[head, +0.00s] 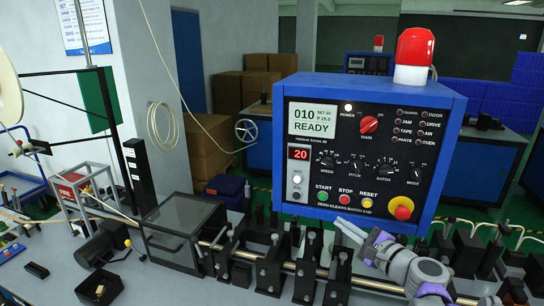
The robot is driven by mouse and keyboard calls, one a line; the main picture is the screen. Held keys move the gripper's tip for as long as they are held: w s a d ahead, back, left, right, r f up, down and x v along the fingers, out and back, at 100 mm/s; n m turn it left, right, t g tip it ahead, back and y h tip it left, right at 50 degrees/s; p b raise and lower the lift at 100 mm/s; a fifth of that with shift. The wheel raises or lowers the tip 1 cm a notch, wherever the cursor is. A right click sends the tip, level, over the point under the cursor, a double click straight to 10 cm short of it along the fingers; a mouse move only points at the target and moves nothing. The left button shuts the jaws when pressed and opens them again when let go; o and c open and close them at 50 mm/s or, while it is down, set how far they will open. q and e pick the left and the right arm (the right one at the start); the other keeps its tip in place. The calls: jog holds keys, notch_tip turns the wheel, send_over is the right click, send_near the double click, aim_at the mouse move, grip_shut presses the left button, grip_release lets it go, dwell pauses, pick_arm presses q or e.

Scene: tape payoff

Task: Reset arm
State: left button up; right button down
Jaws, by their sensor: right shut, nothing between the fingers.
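My right gripper (342,228), grey and purple, comes in from the lower right and points up and left. Its fingers are shut and empty, just below the lower edge of the blue control box (456,130). The box carries a green START button (322,196), a red STOP button (345,199), a yellow RESET button (368,201) and a red emergency knob (402,208). Its screen (314,120) reads 010 and READY. The gripper appears apart from the buttons. My left gripper is not in view.
A row of black fixtures (270,262) along a metal rod stands on the bench below the box. A clear-lidded box (180,230) stands to their left. A red beacon (414,50) tops the control box. The grey bench top at lower left has some bare room.

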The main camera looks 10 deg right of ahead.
jog(key=s+a+f+n+g, duration=0.4)
jog(key=s+a+f+n, duration=0.2)
jog(key=a+f+n, duration=0.15)
jog(key=s+f+n+g+h, duration=0.5)
jog(key=s+f+n, duration=0.9)
jog(key=s, duration=0.5)
jog(key=shift+a+f+g+h, duration=0.15)
jog(key=shift+a+g+h, duration=0.25)
jog(key=shift+a+h, duration=0.1)
